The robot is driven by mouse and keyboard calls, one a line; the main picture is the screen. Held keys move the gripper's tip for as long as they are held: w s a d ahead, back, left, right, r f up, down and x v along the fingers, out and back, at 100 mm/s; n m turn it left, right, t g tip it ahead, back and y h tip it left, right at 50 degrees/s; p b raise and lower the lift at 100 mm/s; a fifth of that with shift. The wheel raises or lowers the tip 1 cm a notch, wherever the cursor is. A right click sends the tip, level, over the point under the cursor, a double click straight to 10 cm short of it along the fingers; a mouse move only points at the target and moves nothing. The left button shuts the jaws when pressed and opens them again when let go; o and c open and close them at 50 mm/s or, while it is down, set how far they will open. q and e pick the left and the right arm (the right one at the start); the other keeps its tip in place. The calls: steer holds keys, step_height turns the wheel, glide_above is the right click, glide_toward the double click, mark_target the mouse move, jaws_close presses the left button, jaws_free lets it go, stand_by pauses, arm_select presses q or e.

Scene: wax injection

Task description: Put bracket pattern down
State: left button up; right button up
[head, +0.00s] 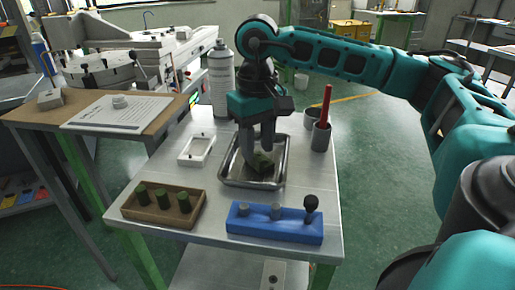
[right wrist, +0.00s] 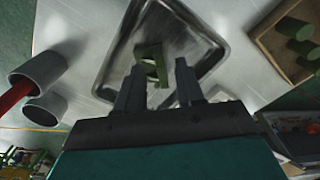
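The bracket pattern (head: 262,163) is a small olive-green piece in the shallow metal tray (head: 226,179) on the table. In the right wrist view the bracket pattern (right wrist: 152,63) shows an angular shape with an opening, at the fingertips and over the tray floor. My right gripper (head: 260,150) points down into the tray, right above the bracket. In the right wrist view its fingers (right wrist: 160,68) stand apart with a gap beside the bracket, so it looks open. Whether a finger touches the bracket is unclear. My left gripper is not in view.
A wooden block with green cylinders (head: 190,217) and a blue holder with tools (head: 275,235) stand in front of the tray. A white frame (head: 185,158) lies left of it, a spray can (head: 221,80) behind. Grey cups (head: 321,140), one with a red stick, stand right.

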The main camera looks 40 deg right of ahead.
mark_target(257, 158)
arm_select(q)
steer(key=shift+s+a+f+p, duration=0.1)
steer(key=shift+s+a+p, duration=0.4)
steer(key=shift+p, duration=0.15)
arm_select(e)
step_height(257, 158, up, 10)
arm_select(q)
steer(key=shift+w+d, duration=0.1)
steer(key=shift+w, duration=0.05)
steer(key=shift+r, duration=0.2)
arm_select(e)
steer(key=shift+f, duration=0.1)
